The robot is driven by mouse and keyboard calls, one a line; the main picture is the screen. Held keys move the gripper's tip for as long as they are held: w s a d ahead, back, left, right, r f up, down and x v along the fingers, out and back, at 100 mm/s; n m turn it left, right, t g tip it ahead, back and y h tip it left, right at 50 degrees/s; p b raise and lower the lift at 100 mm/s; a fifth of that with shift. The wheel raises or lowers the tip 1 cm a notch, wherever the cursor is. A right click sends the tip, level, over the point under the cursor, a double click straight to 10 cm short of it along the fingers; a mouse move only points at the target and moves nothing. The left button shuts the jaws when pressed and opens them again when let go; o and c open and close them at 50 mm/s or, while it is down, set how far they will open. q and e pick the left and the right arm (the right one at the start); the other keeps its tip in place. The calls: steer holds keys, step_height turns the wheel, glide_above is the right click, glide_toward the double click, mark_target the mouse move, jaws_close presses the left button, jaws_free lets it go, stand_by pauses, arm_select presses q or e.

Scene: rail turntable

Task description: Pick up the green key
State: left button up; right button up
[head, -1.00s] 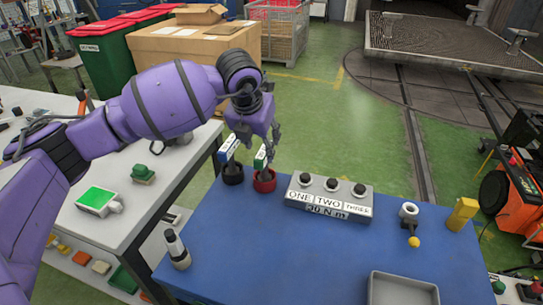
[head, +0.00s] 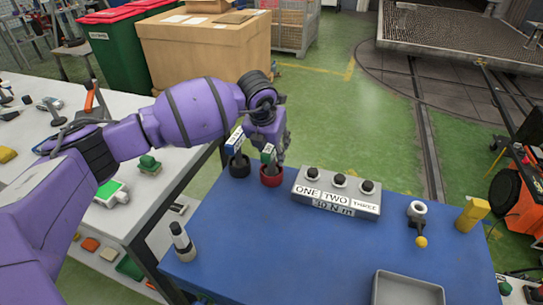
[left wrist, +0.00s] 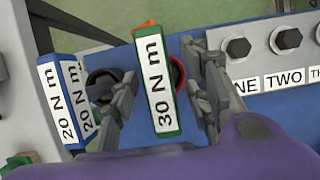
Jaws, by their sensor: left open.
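The green key (head: 268,153) stands upright in a red-rimmed round holder (head: 271,177) at the far left of the blue table. In the left wrist view the green key (left wrist: 158,88) shows a white label reading "30 N m". My left gripper (head: 270,158) is above the holder. In the left wrist view my left gripper (left wrist: 165,95) is open, with one finger on each side of the green key. Whether a finger touches it I cannot tell. My right gripper is not in view.
A blue key (head: 235,141) labelled "20 N m" stands in a black holder (head: 239,167) close on the left. A grey block (head: 336,191) with bolts, marked "ONE TWO THREE", is on the right. A grey tray (head: 408,290) lies at the front.

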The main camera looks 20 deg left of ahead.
arm_select(q)
jaws_close()
